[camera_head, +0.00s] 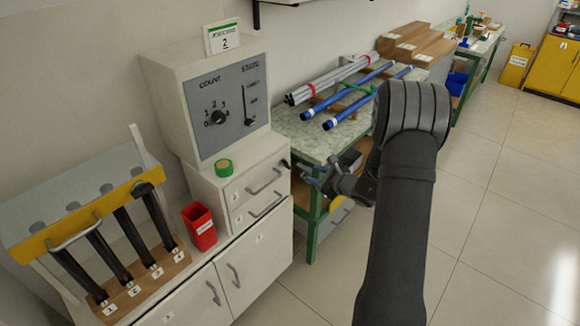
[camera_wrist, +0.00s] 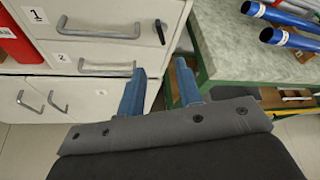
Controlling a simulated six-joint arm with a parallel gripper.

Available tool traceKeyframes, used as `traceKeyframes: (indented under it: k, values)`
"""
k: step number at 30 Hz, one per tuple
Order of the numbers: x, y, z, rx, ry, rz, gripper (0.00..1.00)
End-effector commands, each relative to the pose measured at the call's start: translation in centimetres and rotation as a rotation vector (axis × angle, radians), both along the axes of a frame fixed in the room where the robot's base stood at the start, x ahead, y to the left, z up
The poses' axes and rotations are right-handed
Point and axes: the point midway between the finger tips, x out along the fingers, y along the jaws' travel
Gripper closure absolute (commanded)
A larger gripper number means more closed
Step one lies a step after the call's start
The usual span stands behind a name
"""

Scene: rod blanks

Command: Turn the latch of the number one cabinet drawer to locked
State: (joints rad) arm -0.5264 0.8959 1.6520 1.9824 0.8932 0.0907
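The number one drawer (camera_wrist: 80,12) is the upper drawer of the white cabinet, with a "1" label and a grey bar handle (camera_wrist: 98,30). It looks shut. Its latch (camera_wrist: 160,32) is a small dark lever at the drawer's right end, close to upright in the wrist view. The latch also shows as a dark spot in the head view (camera_head: 285,163). My gripper (camera_wrist: 159,68) is open and empty, its two blue-grey fingers apart. It is in front of the cabinet's right edge, below the latch in the wrist view and not touching it. In the head view my gripper (camera_head: 309,176) is right of the drawers.
Drawer two (camera_wrist: 90,60) sits below. A green-framed table (camera_head: 345,130) with blue and grey rods stands close on the right. A red bin (camera_head: 200,226), a green tape roll (camera_head: 224,168) and a dial panel (camera_head: 228,108) are on the cabinet. Open floor lies right.

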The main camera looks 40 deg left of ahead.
Motion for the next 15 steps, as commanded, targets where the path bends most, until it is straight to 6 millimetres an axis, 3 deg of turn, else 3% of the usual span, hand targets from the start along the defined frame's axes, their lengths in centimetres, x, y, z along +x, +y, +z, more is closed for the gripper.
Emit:
traceKeyframes:
  k: [15]
  values:
    - [1.8,10.4,-4.0,0.001,0.001,0.001,0.68]
